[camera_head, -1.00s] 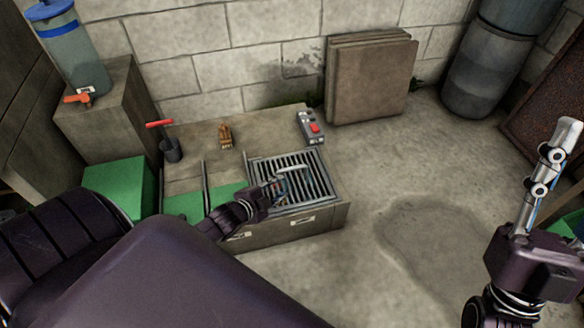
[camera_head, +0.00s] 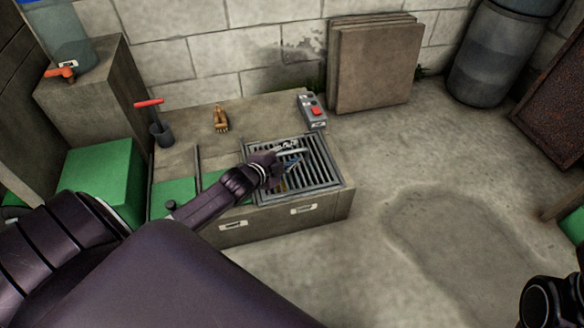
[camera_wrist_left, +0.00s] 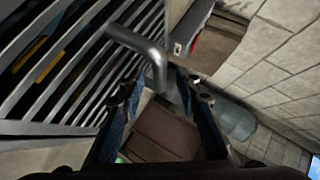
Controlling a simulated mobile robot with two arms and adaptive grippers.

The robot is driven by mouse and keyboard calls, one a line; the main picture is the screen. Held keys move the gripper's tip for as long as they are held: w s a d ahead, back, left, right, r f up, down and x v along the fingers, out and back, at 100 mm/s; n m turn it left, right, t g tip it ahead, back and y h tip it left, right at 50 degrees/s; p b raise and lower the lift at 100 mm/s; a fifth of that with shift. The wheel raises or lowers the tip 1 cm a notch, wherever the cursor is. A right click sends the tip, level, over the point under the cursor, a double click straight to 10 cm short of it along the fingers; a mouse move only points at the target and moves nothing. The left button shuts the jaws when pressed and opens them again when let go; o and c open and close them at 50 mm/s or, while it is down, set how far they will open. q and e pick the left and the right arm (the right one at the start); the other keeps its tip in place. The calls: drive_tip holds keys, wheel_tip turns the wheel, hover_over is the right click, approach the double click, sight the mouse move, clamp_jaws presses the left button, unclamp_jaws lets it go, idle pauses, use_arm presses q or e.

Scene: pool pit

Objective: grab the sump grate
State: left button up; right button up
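The sump grate (camera_head: 322,168) is a dark metal grille of parallel bars set in the top of a low concrete box. Its raised, light grey bar handle (camera_head: 292,151) stands above the bars. My left gripper (camera_head: 287,170) is over the grate, close to the handle. In the left wrist view, the two fingers of my left gripper (camera_wrist_left: 160,88) are spread apart. The bent end of the handle (camera_wrist_left: 157,62) shows between and just beyond the fingertips; contact cannot be told. The grate bars (camera_wrist_left: 70,65) show at left.
A grey box with a red button (camera_head: 313,112) stands behind the grate. A brown glove-like object (camera_head: 221,119) and a red-handled tool in a dark cup (camera_head: 160,132) are further left. Brown panels (camera_head: 375,65) lean on the wall. The floor at right is clear.

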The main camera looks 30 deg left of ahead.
use_arm(q)
drive_tip(key=shift+b+x, duration=0.35)
drive_tip(key=shift+x, duration=0.65)
drive_tip(key=shift+c, duration=0.4)
clamp_jaws()
drive_tip(key=shift+r, duration=0.1)
